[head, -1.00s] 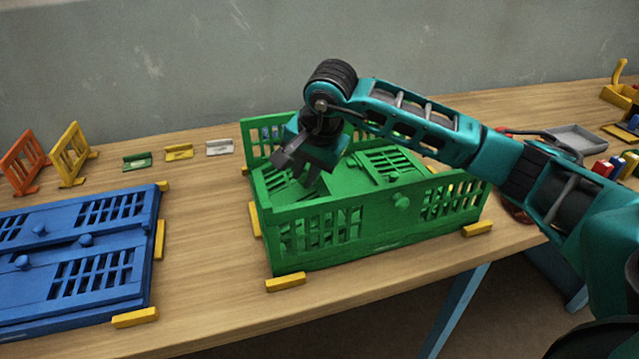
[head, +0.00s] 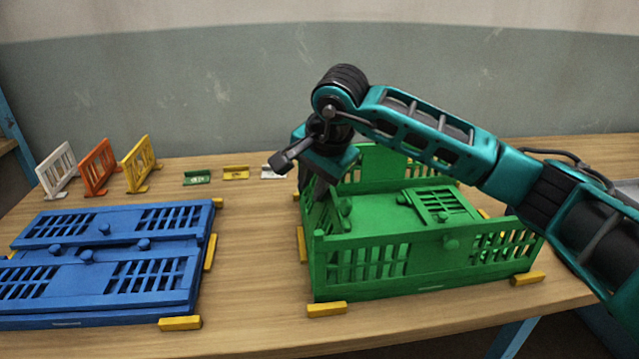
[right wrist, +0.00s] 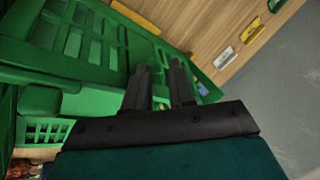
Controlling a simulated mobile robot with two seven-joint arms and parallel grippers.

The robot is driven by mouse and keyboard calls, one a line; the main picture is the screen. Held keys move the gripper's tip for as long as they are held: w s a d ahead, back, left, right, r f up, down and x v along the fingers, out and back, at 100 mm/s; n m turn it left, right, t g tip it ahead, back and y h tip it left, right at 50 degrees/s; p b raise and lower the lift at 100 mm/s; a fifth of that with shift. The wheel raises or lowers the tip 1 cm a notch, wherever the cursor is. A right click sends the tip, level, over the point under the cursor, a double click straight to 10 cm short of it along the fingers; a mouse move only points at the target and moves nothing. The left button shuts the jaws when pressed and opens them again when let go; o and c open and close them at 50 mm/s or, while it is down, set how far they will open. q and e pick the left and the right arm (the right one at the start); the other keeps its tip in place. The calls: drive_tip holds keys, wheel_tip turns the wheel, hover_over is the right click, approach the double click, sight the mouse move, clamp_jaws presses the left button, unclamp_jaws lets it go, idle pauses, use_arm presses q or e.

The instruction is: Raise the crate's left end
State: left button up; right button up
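The green crate (head: 385,284) stands on the table, its long front and back walls upright. Its slatted left end (head: 318,218) stands steeply up between them, with knobs on its inner side; whether it is fully upright I cannot tell. The right end panel (head: 440,204) lies folded down inside. My right gripper (head: 300,172) is at the top of the left end. In the right wrist view, its two dark fingers (right wrist: 160,85) are apart with a narrow gap, nothing seen clamped between them, and green slatted panel lies beside and behind them. My left gripper is out of view.
A folded blue crate (head: 110,262) lies to the left. Yellow blocks (head: 327,310) sit at the crates' corners. White, orange and yellow stands (head: 97,167) and small tags (head: 236,173) are at the back. Bare table (head: 255,250) lies between the crates.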

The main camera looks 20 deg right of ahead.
drive_tip(key=s+a+r+p, duration=0.2)
drive_tip(key=a+r+p, duration=0.2)
drive_tip(key=a+r, duration=0.4)
drive_tip(key=a, duration=0.3)
drive_tip(key=shift+s, duration=0.3)
idle(0.8)
idle(0.4)
drive_tip(key=b+v, duration=0.1)
drive_tip(key=v, duration=1.1)
drive_tip(key=shift+r, duration=0.45)
